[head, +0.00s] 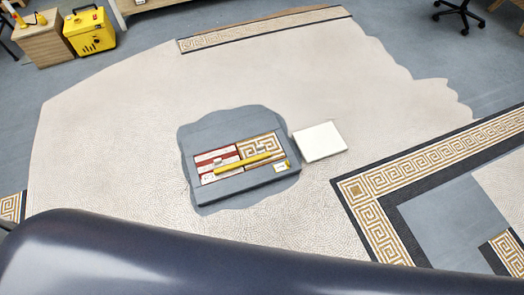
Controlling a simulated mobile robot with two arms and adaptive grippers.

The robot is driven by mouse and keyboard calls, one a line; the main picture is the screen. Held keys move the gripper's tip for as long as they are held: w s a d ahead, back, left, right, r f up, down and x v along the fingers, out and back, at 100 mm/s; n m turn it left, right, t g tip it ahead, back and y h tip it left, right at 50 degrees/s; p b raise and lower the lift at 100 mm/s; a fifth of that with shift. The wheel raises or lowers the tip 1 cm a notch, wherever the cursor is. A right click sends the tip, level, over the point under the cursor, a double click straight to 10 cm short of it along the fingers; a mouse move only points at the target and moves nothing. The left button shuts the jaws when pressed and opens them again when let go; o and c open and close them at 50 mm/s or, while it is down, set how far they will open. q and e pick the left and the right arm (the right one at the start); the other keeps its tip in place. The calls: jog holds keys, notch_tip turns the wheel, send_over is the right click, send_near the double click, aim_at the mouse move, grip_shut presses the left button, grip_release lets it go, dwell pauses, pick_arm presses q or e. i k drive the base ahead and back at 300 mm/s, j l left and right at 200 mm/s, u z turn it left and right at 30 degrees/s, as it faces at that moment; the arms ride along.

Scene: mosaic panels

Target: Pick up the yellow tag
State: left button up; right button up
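A grey tray (207,195) lies on the mosaic floor near the middle of the head view. On it are a red and white striped panel (217,159) and a gold Greek-key panel (268,142) side by side. A long yellow bar (240,164) lies across both. At the tray's right end is a small pale yellow piece (280,169) with a small yellow part (288,163) at its upper right; it looks tag-like but is too small to tell for sure. Neither of my grippers is in view.
A white slab (319,141) lies just right of the tray. A yellow case (90,32) and a wooden cabinet (41,42) stand at the upper left. A Greek-key border (400,178) runs along the right. The pale floor between is clear.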

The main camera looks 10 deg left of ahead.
aim_at(284, 165)
jog(key=l+u, duration=0.1)
jog(key=u, duration=0.55)
jog(key=i+l+u, duration=0.2)
jog(key=l+u, duration=0.3)
jog(key=l, duration=0.55)
jog(key=l+u, duration=0.45)
jog(key=l, duration=0.55)
